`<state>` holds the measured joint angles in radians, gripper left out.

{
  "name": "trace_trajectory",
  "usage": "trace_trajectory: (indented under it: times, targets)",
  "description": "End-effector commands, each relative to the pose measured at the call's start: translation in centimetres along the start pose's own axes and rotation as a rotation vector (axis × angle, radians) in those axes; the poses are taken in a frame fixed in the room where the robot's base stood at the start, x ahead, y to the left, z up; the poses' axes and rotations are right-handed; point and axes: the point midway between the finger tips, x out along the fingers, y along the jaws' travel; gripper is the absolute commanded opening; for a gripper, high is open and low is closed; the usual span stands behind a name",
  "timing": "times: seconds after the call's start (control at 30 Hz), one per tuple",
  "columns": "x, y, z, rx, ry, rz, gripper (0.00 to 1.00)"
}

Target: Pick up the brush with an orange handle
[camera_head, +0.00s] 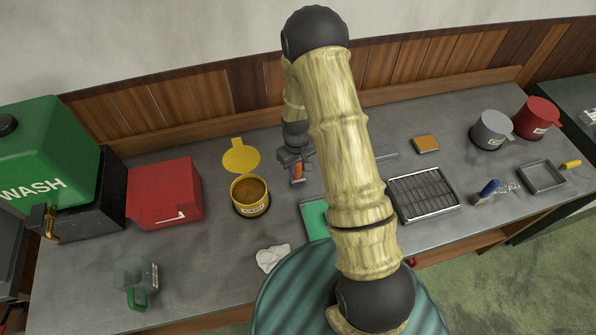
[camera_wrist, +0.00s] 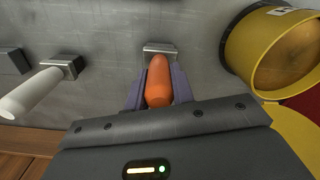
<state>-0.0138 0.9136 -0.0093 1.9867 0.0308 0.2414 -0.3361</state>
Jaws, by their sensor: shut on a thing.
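The brush with an orange handle (camera_wrist: 159,80) is between the two fingers of my gripper (camera_wrist: 157,92) in the wrist view, with a pale grey metal piece at its far end. My gripper is shut on the orange handle. In the head view the orange handle (camera_head: 297,172) shows as a small patch below my gripper (camera_head: 296,160), just right of the yellow tin. I cannot tell whether the brush touches the counter.
The open yellow tin (camera_head: 250,209) stands close beside my gripper. A white-handled tool (camera_wrist: 35,92) lies on the other side in the wrist view. A red box (camera_head: 165,193), a green mug (camera_head: 138,282), a white cloth (camera_head: 272,257) and a wire rack (camera_head: 424,195) are also on the counter.

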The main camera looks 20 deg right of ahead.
Motion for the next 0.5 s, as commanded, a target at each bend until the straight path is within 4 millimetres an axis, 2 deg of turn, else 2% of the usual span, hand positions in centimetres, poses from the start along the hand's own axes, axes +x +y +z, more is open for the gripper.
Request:
trace_trajectory:
  times: [0.27, 0.5]
  targets:
    - [-1.2, 0.1, -0.1, 0.001, 0.002, 0.001, 0.01]
    - [-4.6, 0.1, -0.1, 0.001, 0.006, 0.002, 0.01]
